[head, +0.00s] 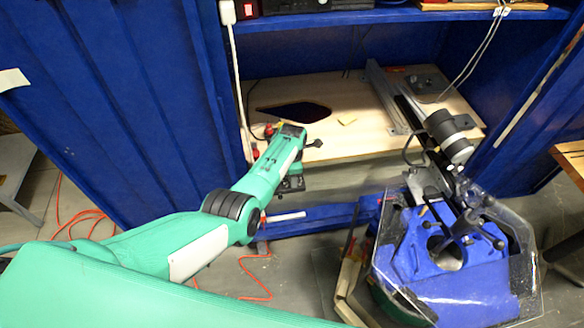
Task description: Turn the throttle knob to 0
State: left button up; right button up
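I cannot pick out the throttle knob with certainty in the head view. A dark flat panel (427,84) with a small raised part lies at the back right of the wooden shelf board (350,92); its details are too small to read. My green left arm reaches in from the left to the front edge of the board. Its wrist end, with dark parts of my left gripper (312,144), is over the board's front left area. The fingers are too small and partly hidden, so their opening is unclear. My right gripper is not in view.
A blue machine (470,268) with black handles and a clear shield stands at the front right. Blue cabinet walls (105,95) flank the board. A metal rail (388,98) crosses it. Small red parts (268,131) lie near my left wrist. An orange cable (256,280) lies on the floor.

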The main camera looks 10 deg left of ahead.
pick_arm(q)
notch_tip(320, 180, up, 14)
jog(key=shift+f, duration=0.15)
dwell(0.4)
jog(key=shift+a, duration=0.1)
dwell(0.3)
